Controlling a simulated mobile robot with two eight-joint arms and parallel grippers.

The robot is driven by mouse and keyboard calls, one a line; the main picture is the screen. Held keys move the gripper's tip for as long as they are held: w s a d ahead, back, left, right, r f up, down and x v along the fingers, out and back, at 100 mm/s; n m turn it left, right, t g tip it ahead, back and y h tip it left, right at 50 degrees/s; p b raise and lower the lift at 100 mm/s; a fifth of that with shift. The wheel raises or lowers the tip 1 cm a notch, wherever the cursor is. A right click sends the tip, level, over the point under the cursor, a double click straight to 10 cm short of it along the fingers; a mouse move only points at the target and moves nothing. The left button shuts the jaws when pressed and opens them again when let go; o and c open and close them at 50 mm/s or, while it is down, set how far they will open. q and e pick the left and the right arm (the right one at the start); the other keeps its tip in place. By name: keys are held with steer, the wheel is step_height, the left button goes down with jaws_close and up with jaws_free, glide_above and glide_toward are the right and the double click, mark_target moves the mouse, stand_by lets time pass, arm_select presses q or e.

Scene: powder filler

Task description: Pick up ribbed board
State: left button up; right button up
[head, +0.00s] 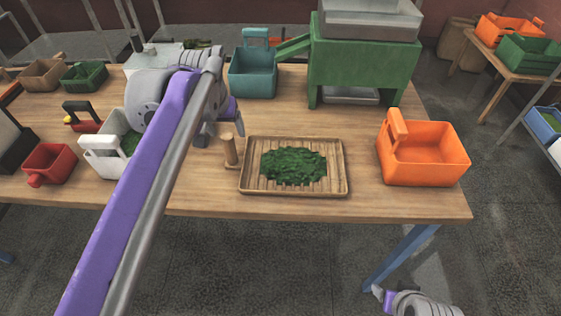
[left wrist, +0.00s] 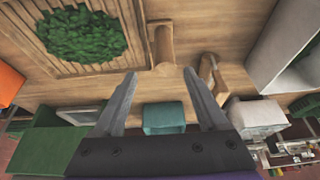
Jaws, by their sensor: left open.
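A ribbed wooden board with a raised rim (head: 246,181) lies on the table, with a heap of chopped green leaves (head: 293,165) on its middle. In the left wrist view the ribbed board (left wrist: 112,62) is at the upper left. A wooden handle-like piece (head: 230,150) stands close to its left side; it also shows in the left wrist view (left wrist: 162,44). I cannot tell whether it is joined to the board. My left gripper (head: 221,136) is open and empty, above the table left of the board; its fingers (left wrist: 159,73) point toward the wooden piece. My right gripper (head: 381,292) is low, off the table's front; its jaws are unclear.
An orange bin (head: 430,165) stands right of the board. A green machine (head: 362,72) and a teal bin (head: 253,76) stand behind. A white bin (head: 104,157) and red scoop (head: 50,164) are at left. The table strip in front of the board is bare.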

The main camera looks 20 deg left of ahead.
mark_target(230, 144)
arm_select(q)
steer(key=x, duration=0.6)
steer(key=a+b+x, duration=0.1)
steer(key=x, duration=0.2)
steer(key=shift+w+f, duration=0.15)
steer(key=shift+f, duration=0.15)
jaws_close()
stand_by(1.1)
